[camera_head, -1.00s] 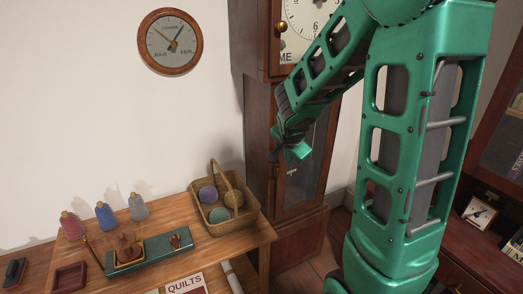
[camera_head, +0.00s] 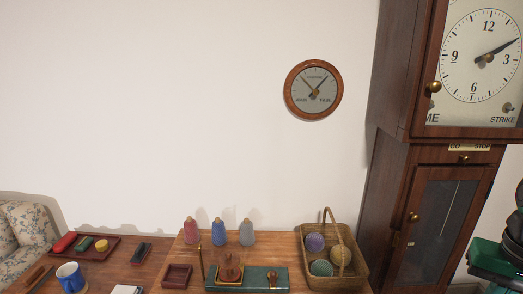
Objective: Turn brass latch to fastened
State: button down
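No part is clearly marked as the brass latch. Brass fittings show on the tall wooden clock case (camera_head: 392,150): a round knob (camera_head: 433,87) on the upper door and another knob (camera_head: 413,217) on the lower glazed door. A small brass piece (camera_head: 464,158) sits under a plate (camera_head: 469,147) lettered GO and STOP; its setting is too small to read. A wood-and-brass fitting (camera_head: 272,277) also lies on the green base on the table. Only green and dark parts of my arm show at the lower right edge; my gripper cannot be made out.
A round dial (camera_head: 313,90) hangs on the bare wall. A blue mug (camera_head: 71,277) stands left.

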aim_at(397, 240)
jog(key=z, duration=1.05)
jog(key=k, duration=0.75)
jog(key=u, duration=0.35)
